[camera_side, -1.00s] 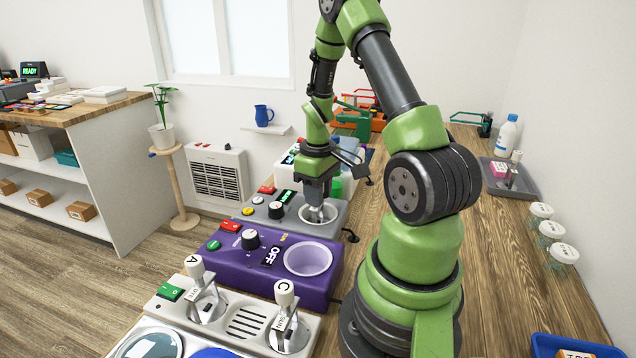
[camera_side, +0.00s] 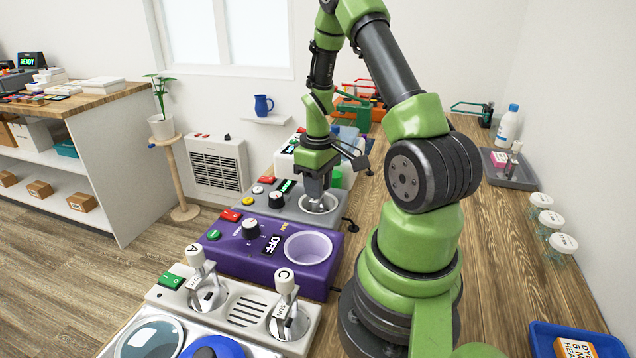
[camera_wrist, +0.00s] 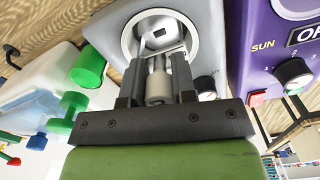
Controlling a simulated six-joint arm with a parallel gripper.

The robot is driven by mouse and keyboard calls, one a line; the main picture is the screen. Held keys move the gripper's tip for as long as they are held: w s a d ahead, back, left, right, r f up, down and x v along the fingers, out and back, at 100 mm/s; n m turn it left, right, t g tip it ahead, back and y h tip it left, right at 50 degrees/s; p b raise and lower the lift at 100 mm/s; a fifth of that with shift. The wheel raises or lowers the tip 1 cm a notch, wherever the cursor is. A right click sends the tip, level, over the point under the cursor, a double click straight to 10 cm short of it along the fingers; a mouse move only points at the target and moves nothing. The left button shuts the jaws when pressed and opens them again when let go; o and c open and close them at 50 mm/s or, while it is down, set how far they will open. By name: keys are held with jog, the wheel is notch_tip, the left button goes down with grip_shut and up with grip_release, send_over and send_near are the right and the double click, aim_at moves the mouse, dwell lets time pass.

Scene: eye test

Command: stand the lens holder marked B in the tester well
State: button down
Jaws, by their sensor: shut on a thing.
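My gripper (camera_side: 316,195) is shut on the pale handle of a lens holder (camera_wrist: 158,90). Its metal plate is over or partly inside the round well (camera_wrist: 184,28) of the grey box (camera_side: 272,204); I cannot tell if it touches the bottom. The jaws hide its letter. The grey box has a lit green display.
A purple box (camera_side: 232,252) reading OFF, with an empty white well (camera_side: 307,248), stands just in front of the grey box. A green cylinder (camera_wrist: 88,68) is close beside it. A grey tray (camera_side: 522,176) and lidded jars (camera_side: 551,222) are at the right.

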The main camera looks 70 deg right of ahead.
jog(key=shift+f, duration=0.15)
jog(key=c, duration=0.5)
grip_release()
jog(key=shift+r, duration=3)
